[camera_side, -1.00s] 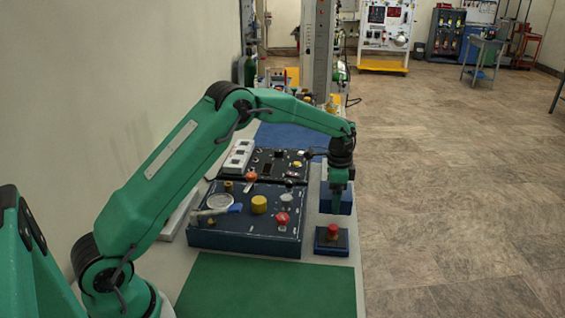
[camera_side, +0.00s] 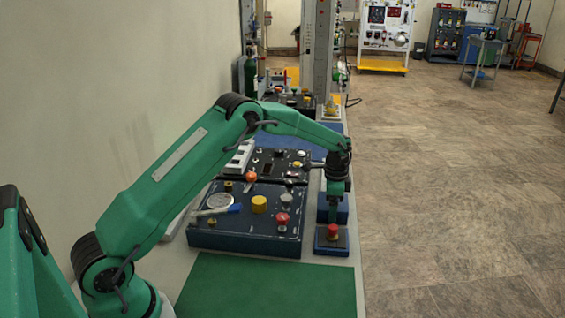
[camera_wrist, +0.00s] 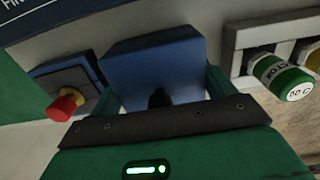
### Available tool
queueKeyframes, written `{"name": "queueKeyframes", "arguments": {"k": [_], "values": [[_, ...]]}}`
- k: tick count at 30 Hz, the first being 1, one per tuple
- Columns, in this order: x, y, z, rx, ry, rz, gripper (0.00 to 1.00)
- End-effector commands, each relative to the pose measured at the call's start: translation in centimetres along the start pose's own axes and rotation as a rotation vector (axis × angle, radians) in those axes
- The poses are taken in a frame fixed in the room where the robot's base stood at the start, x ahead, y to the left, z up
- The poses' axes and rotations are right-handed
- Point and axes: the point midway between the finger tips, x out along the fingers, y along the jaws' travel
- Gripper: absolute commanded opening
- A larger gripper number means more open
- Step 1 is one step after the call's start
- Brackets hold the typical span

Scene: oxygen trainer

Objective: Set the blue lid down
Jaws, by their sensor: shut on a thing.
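The blue lid (camera_side: 343,212) is a box-like dark blue piece at the end of my gripper (camera_side: 336,203) in the side view, partly hidden behind the fingers. It stands just behind the red push button on its small dark base. In the wrist view the lid (camera_wrist: 155,62) sits between the two green fingers of my gripper (camera_wrist: 162,92), which is shut on it. I cannot tell whether the lid's underside touches the bench.
A red mushroom button (camera_side: 332,232) is close in front of the lid; it also shows in the wrist view (camera_wrist: 65,103). A dark control panel (camera_side: 215,238) with knobs lies to the left. A green mat (camera_side: 270,287) is clear in front. A green-capped fitting (camera_wrist: 283,78) is at right.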

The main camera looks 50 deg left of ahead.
Motion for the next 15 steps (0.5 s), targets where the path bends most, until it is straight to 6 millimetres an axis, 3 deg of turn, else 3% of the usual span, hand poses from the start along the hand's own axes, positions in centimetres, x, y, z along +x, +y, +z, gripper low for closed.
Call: {"name": "queueKeyframes", "arguments": {"k": [8,9,12,15], "values": [[0.23,0.01,0.0,0.0,0.0,0.0,0.58],[0.3,0.01,0.01,0.0,-0.001,0.001,0.83],[0.26,0.01,0.01,0.0,0.0,0.0,1.0],[0.25,0.01,0.01,0.0,0.0,0.0,1.0]]}}
